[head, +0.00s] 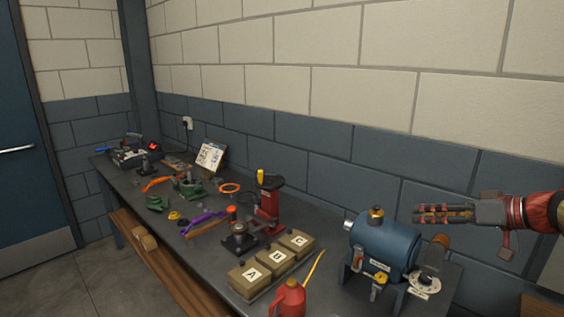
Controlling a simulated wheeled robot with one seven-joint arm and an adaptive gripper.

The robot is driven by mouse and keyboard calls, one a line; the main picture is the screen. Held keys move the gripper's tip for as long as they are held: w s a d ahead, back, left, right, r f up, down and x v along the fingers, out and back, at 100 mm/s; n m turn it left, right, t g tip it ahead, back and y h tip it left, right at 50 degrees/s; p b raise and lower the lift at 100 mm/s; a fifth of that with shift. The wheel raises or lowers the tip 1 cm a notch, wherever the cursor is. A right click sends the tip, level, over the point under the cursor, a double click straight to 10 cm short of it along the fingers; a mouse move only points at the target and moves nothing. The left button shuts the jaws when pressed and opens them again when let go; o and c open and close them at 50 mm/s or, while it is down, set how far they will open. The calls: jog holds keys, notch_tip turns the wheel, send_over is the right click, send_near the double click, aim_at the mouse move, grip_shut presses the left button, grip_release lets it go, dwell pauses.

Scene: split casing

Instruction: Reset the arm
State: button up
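My gripper (420,214) is at the right of the head view, raised in front of the wall. Its fingers point left, and it hangs above and to the right of the blue cylindrical machine (382,246). I see no object in it. The fingers lie close to each other from this angle, and I cannot tell whether they are open or shut. The arm behind it leaves the picture at the right edge.
The long dark bench (330,240) runs along the wall. It holds tan boxes marked A (251,277), B (276,262) and C (297,244), a red oil can (289,299), a red press (268,208) and several small parts. A blue door (30,150) stands at left.

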jog(key=s+f+m+g+h, duration=0.1)
jog(key=s+f+m, duration=0.1)
jog(key=f, duration=0.1)
jog(key=s+f+m+g+h, duration=0.1)
jog(key=s+f+m, duration=0.1)
jog(key=s+f, duration=0.1)
jog(key=s+a+f+m+g+h, duration=0.1)
jog(key=s+f+m, duration=0.1)
jog(key=f, duration=0.3)
jog(key=shift+s+f, duration=0.15)
jog(key=shift+s, duration=0.15)
jog(key=s+a+f+g+h+p, duration=0.1)
jog(key=s+a+g+h+p, duration=0.15)
jog(key=s+a, duration=0.5)
jog(key=s+a+f+g+h+p, duration=0.1)
jog(key=s+a+f+h+p, duration=0.3)
jog(key=s, duration=0.7)
jog(key=s+a+r+n+t+y, duration=0.1)
jog(key=s+a+r+n+y, duration=0.1)
jog(key=a+r, duration=0.4)
jog(key=shift+s+a+r+n+t+p, duration=0.2)
jog(key=shift+a+n+t+p, duration=0.15)
jog(key=shift+n, duration=0.35)
